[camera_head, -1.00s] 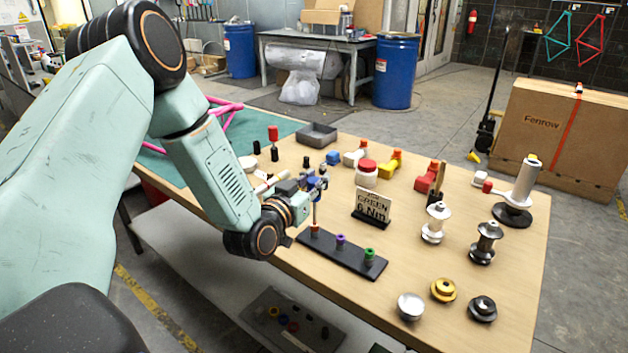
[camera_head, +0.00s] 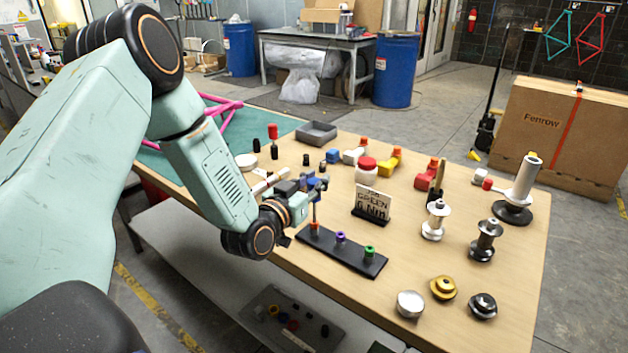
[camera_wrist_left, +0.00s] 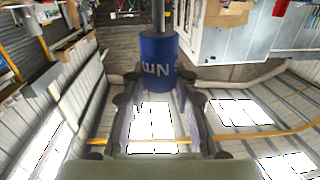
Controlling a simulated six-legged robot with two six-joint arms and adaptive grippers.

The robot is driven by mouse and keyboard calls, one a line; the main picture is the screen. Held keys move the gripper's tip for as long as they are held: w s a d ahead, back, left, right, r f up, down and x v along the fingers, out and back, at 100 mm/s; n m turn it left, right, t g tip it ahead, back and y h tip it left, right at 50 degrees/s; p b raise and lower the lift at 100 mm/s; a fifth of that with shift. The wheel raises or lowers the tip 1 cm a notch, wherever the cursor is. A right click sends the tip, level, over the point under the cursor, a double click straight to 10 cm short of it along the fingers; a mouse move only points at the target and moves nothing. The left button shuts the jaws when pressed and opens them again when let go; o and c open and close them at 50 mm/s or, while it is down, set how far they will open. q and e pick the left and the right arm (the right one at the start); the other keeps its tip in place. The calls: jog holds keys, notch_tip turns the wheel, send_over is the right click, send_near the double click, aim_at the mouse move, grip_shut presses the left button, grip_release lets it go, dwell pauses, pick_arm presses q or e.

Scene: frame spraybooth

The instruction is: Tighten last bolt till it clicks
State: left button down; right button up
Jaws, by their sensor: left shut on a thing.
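My left gripper (camera_head: 312,186) is shut on a blue torque driver, whose blue body with "Nm" lettering (camera_wrist_left: 158,62) sits between the fingers in the left wrist view. The driver's thin shaft (camera_head: 315,212) points down to the orange-topped piece (camera_head: 315,228) at the left end of a black bar (camera_head: 340,252). Whether the tip is seated in it cannot be told. A purple-topped piece (camera_head: 340,238) and a green-topped piece (camera_head: 369,252) stand upright on the same bar. A small sign (camera_head: 373,203) behind reads "GREEN 6 Nm". My right gripper is not in view.
Silver hub (camera_head: 435,221), dark hub (camera_head: 484,240) and gold piece (camera_head: 443,288) are to the right. The front edge is close to the bar.

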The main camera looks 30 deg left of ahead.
pick_arm(q)
jog(key=shift+a+r+h, duration=0.1)
jog(key=shift+r+h, duration=0.05)
jog(key=shift+h, duration=0.15)
jog(key=shift+r+p, duration=2.4)
jog(key=shift+r, duration=0.05)
